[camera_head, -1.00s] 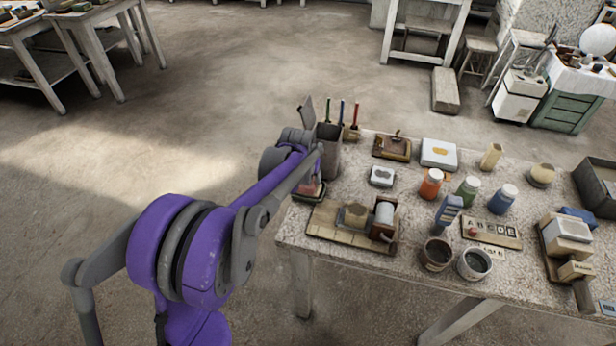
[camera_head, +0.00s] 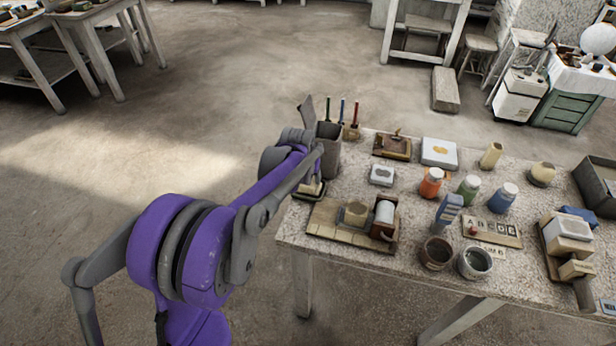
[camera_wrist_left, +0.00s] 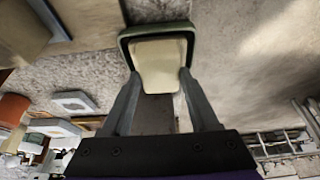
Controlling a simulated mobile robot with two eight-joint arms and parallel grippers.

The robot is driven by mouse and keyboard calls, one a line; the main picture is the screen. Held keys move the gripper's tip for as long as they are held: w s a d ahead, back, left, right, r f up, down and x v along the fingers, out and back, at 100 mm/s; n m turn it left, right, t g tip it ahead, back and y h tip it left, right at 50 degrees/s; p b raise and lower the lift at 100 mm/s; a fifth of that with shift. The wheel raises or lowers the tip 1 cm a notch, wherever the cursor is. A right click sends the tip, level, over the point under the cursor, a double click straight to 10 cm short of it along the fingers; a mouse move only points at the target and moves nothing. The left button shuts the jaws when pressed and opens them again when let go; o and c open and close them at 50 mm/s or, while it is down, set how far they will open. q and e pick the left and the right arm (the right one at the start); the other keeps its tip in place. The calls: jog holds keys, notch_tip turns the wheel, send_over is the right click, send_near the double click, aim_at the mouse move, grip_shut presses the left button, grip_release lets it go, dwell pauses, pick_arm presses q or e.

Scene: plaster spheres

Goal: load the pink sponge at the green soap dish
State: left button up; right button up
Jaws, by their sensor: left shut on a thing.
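My left gripper (camera_wrist_left: 158,75) is shut on a pale cream block (camera_wrist_left: 160,62), which is where a sponge would be; it does not look pink in this light. The block's far end lies within the rim of a dark green dish (camera_wrist_left: 124,42), and its near end reaches back between my fingers. I cannot tell whether the block rests on the dish floor. In the head view the dish (camera_head: 299,194) sits at the table's left edge, and my left arm partly hides the gripper and block. My right gripper is not in view.
Close by stand a dark bin (camera_head: 330,150) and a wooden board (camera_head: 330,226) with a small block and a white roller. Several bottles, cups and boxes fill the table (camera_head: 400,280) to the right. Open floor lies left of the table.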

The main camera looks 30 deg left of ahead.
aim_at(308, 180)
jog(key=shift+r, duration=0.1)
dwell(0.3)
pick_arm(q)
jog(key=shift+r+p, duration=1.95)
jog(key=shift+r, duration=1.55)
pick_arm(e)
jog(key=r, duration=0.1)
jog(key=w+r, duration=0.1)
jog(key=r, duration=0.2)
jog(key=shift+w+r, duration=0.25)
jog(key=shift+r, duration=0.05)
pick_arm(q)
jog(key=shift+f, duration=0.1)
